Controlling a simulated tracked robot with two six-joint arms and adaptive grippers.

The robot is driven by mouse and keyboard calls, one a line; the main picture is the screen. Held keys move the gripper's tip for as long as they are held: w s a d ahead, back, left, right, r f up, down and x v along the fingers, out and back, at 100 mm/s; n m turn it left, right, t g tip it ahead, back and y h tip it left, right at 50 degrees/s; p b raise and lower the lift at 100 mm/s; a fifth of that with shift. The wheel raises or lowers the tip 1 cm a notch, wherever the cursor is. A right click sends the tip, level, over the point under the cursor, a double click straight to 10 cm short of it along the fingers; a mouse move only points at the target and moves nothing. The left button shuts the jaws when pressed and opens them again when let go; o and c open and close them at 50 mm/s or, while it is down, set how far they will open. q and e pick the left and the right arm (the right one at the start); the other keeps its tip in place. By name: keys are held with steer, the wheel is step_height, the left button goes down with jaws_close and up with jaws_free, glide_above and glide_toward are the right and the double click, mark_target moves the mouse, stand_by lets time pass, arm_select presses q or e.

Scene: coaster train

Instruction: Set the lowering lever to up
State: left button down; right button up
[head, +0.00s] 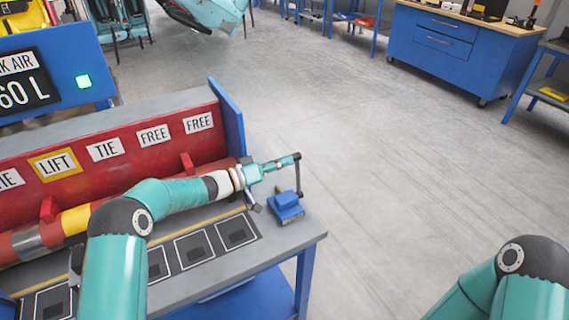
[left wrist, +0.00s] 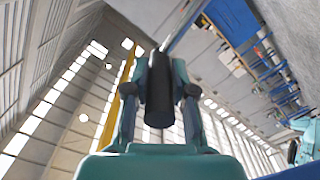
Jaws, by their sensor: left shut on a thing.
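The lowering lever (head: 299,180) is a thin dark rod that rises steeply from a blue block (head: 286,207) at the right end of the workbench. My left gripper (head: 284,162) is at the top of the lever. In the left wrist view, its two fingers (left wrist: 160,90) are closed on both sides of a dark cylindrical grip (left wrist: 160,95). The fingers partly hide this grip in the head view. No up or down marking can be read beside the lever. My right gripper is outside the views; only part of my right arm shows at lower right.
The grey workbench (head: 262,235) carries a red panel (head: 110,178) with labels such as LIFT, TIE and FREE, and framed dark squares (head: 194,248) along its front. A blue end plate (head: 228,118) stands behind my left forearm. The floor right of the bench is clear.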

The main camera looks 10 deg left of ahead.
arm_select(q)
steer(key=shift+w+a+f, duration=0.15)
steer(key=shift+a, duration=0.05)
steer(key=c, duration=1)
jaws_free()
steer(key=shift+o, duration=0.2)
steer(key=v, duration=1.2)
